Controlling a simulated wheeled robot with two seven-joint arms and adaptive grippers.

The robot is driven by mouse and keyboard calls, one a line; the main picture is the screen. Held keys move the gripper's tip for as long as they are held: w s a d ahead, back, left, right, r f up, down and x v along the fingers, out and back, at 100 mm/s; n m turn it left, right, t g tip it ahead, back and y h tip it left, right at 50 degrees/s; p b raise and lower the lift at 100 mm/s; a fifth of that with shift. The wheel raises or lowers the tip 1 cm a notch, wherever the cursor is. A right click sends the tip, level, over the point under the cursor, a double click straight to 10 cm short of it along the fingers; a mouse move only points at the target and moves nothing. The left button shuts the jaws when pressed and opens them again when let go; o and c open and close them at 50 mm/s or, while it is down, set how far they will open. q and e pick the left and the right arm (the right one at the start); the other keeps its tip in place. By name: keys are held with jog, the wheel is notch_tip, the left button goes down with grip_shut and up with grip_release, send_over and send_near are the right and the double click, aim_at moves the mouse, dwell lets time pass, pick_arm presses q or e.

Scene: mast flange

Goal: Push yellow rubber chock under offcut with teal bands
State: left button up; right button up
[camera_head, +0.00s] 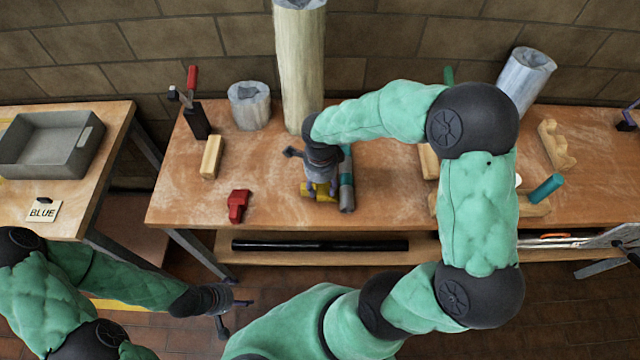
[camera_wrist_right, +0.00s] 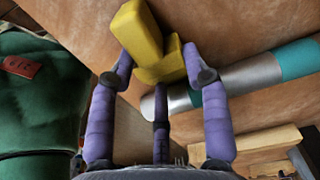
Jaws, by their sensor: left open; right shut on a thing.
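The yellow rubber chock (camera_head: 322,190) is on the workbench near its front edge, under my right gripper (camera_head: 320,183). The right wrist view shows the chock (camera_wrist_right: 140,35) between the purple fingers of my right gripper (camera_wrist_right: 160,78), which is shut on it. The offcut with teal bands (camera_head: 347,190) is a grey pipe piece lying right beside the chock. In the right wrist view the offcut (camera_wrist_right: 250,75) passes close behind the chock; I cannot tell whether they touch. My left gripper (camera_head: 228,310) is open and empty, low in front of the bench.
A red block (camera_head: 238,205) and a wooden block (camera_head: 211,157) lie left on the workbench (camera_head: 270,180). A tall pale post (camera_head: 300,70) and a short grey cylinder (camera_head: 250,105) stand behind. A grey tray (camera_head: 45,150) is on the left table. A black pipe (camera_head: 320,246) lies on the lower shelf.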

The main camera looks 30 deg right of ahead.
jog(key=shift+s+d, duration=0.1)
jog(key=shift+d, duration=0.05)
jog(key=o, duration=1.4)
notch_tip(320, 180, up, 12)
